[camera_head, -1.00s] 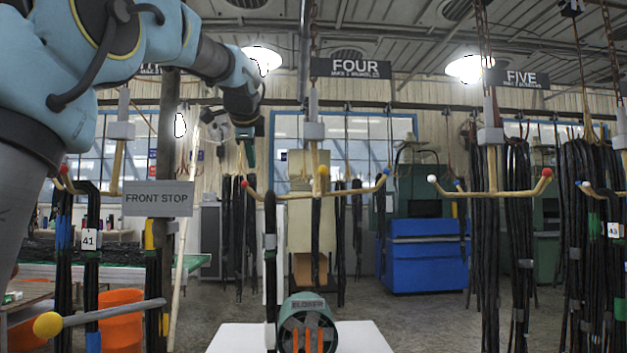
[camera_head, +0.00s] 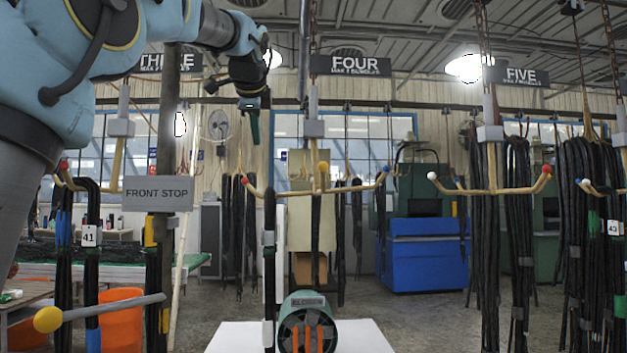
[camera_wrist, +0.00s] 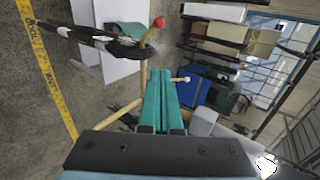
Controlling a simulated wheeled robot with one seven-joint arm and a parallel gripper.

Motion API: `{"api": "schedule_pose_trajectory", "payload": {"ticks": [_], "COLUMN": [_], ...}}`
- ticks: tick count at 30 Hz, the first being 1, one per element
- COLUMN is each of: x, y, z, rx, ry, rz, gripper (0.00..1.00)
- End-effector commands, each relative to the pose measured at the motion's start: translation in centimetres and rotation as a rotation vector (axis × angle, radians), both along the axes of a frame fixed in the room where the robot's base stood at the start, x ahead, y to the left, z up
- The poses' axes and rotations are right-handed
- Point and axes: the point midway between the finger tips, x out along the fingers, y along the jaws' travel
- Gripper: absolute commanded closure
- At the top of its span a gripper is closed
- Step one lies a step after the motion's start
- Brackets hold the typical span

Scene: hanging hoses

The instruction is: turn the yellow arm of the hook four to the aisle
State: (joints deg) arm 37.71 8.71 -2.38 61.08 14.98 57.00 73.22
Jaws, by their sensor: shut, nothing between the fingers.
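Hook four (camera_head: 314,130) hangs from a chain left of the sign reading FOUR. Its yellow-tipped arm (camera_head: 323,167) points roughly toward the head camera, so it looks short. A red-tipped arm (camera_head: 245,181) reaches left and a blue-tipped arm (camera_head: 385,171) reaches right. A black hose (camera_head: 269,240) hangs on the red side. My gripper (camera_head: 255,130) is shut and empty, fingers down, up and left of the hook, apart from the yellow arm in the picture. In the wrist view its green fingers (camera_wrist: 161,85) lie together beside a red-tipped arm (camera_wrist: 158,22). I cannot make out the yellow tip there.
Hook five (camera_head: 490,137) with black hoses stands to the right. A post with a FRONT STOP sign (camera_head: 158,194) and a yellow-ended bar (camera_head: 47,320) are at left. A blower (camera_head: 307,318) sits on a white block (camera_head: 365,340) below hook four. A blue cabinet (camera_head: 425,255) is behind.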

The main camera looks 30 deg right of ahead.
Motion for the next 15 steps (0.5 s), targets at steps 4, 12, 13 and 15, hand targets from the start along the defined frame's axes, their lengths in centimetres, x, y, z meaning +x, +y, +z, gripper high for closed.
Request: {"api": "schedule_pose_trajectory", "payload": {"ticks": [4,12,13,15], "x": [-1.4,-3.7,-4.0,-4.6], "y": [0.6,1.7,1.8,2.1], "z": [-0.3,-0.2,-0.2,-0.2], "rx": [0.000,-0.001,0.000,0.000], "ry": [-0.001,-0.002,-0.001,0.000], "rz": [-0.001,-0.001,-0.001,-0.001], "gripper": [1.00,1.00,1.00,1.00]}}
